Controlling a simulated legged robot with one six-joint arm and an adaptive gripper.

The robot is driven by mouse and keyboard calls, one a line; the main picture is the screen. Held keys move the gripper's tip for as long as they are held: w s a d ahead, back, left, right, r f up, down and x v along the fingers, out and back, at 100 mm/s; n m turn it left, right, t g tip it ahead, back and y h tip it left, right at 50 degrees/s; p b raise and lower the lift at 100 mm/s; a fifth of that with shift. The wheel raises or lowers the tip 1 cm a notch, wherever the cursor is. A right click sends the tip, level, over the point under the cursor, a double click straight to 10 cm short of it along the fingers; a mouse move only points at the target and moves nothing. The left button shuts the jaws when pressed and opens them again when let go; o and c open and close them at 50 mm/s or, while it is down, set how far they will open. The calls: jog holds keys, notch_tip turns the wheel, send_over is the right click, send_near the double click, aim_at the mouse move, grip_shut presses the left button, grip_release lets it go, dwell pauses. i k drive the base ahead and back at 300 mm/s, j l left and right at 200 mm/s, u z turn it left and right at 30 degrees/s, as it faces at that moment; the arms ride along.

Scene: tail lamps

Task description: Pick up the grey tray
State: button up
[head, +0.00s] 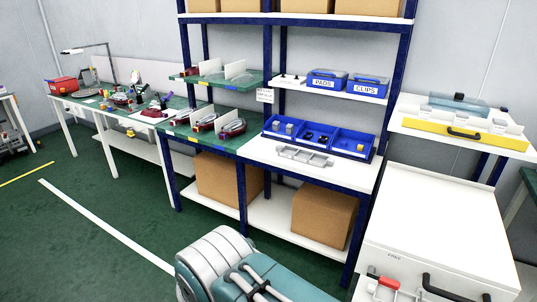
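A grey tray (291,153), long and narrow with small compartments, lies on the white middle shelf of the blue-framed rack, near its front edge. It sits just in front of a row of blue bins and looks empty, though it is small in the picture. My gripper is not in view. Part of my own teal and white body or arm shows at the bottom centre, well below and in front of the shelf.
Blue bins (353,146) hold small parts. Two lidded blue boxes (327,80) stand on the shelf above. A white cabinet (430,215) with dark handles stands at right. Cardboard boxes (322,216) fill the lower shelf. Green floor (110,205) is clear at left.

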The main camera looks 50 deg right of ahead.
aim_at(300, 156)
jog(key=i+z, duration=0.2)
jog(key=i, duration=0.15)
jog(key=i+j+z, duration=0.2)
jog(key=i, duration=0.2)
jog(key=i+l+z, duration=0.15)
jog(key=i+z, duration=0.15)
jog(key=z, duration=0.15)
jog(key=i+z, duration=0.3)
jog(key=z, duration=0.15)
jog(key=i+z, duration=0.3)
jog(key=z, duration=0.2)
jog(key=i+l+z, duration=0.1)
jog(key=i, duration=0.5)
jog(key=i+l+z, duration=0.1)
jog(key=i, duration=0.45)
jog(key=l, duration=0.1)
